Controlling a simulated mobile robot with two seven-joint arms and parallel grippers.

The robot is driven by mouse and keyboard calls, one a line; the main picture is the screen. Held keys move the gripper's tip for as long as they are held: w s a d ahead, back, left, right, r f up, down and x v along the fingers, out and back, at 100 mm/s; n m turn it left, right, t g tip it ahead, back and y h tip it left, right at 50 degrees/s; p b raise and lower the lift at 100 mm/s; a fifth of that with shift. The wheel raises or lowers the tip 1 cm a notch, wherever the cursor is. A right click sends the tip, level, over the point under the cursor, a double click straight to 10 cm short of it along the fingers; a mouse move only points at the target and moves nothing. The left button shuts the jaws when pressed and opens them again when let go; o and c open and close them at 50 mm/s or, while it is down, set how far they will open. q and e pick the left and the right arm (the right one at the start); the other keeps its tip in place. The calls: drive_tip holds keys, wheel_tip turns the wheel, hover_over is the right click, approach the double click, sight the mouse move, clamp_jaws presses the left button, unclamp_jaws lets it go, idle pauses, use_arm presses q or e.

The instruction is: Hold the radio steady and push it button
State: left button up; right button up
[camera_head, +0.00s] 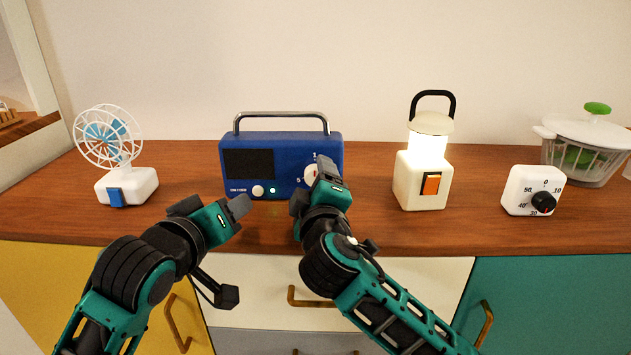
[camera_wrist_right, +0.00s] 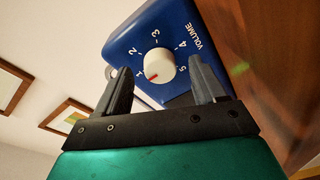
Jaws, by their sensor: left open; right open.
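The blue radio (camera_head: 250,165) stands upright on the wooden counter, its handle raised. Its front has a dark panel, a white ON/OFF button (camera_head: 258,191) and a small green light (camera_head: 272,190) that looks lit. My right gripper (camera_head: 318,173) is open in front of the radio's right side and partly hides the volume knob. In the right wrist view, the white knob (camera_wrist_right: 159,63) with a red mark near 1 lies beyond the gap between the open fingers (camera_wrist_right: 162,85); contact cannot be told. My left gripper (camera_head: 238,207) is open and empty, in front of and below the button, apart from it.
A white fan (camera_head: 128,187) stands left of the radio. A lit lantern (camera_head: 421,180) with an orange switch, a white timer (camera_head: 532,190) and a salad spinner (camera_head: 590,150) stand to the right. The counter (camera_head: 380,235) is clear between them. Drawers with handles are below its front edge.

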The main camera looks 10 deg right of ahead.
drive_tip(key=shift+w, duration=0.5)
clamp_jaws()
use_arm(q)
clamp_jaws()
idle(0.6)
drive_tip(key=shift+a, duration=0.1)
idle(1.3)
